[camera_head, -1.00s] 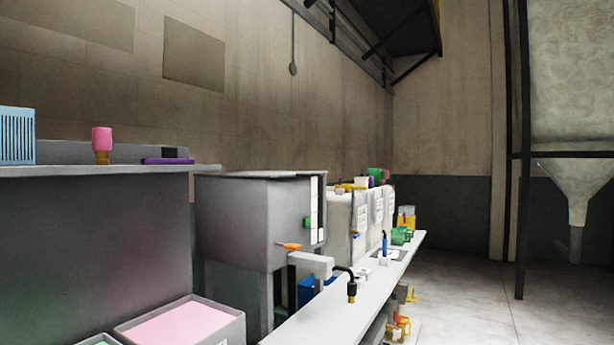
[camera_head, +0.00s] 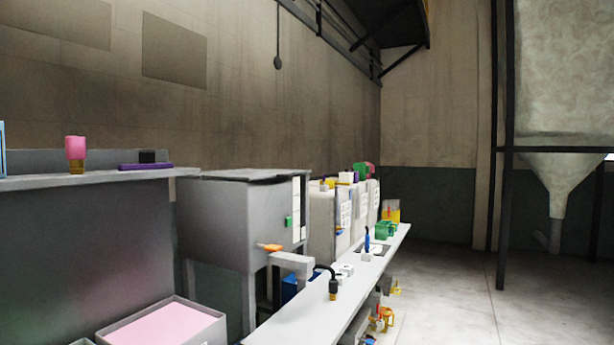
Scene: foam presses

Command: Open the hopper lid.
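A grey hopper (camera_head: 228,222) stands left of centre, a box-shaped machine with an orange handle (camera_head: 269,247) and a green button on its right side. Its flat dark grey lid (camera_head: 245,176) lies on top and looks shut. I see the lid nearly edge-on, so any handle on it cannot be made out. A large pale hopper bag (camera_head: 563,80) with a funnel bottom hangs in a dark frame at the far right. Neither of my grippers shows in the head view.
A long narrow white bench (camera_head: 335,300) runs in front of the machines with a black nozzle and small items. A grey shelf (camera_head: 80,180) holds a pink bottle (camera_head: 75,150). A bin of pink material (camera_head: 165,328) stands below. The right floor (camera_head: 460,300) is clear.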

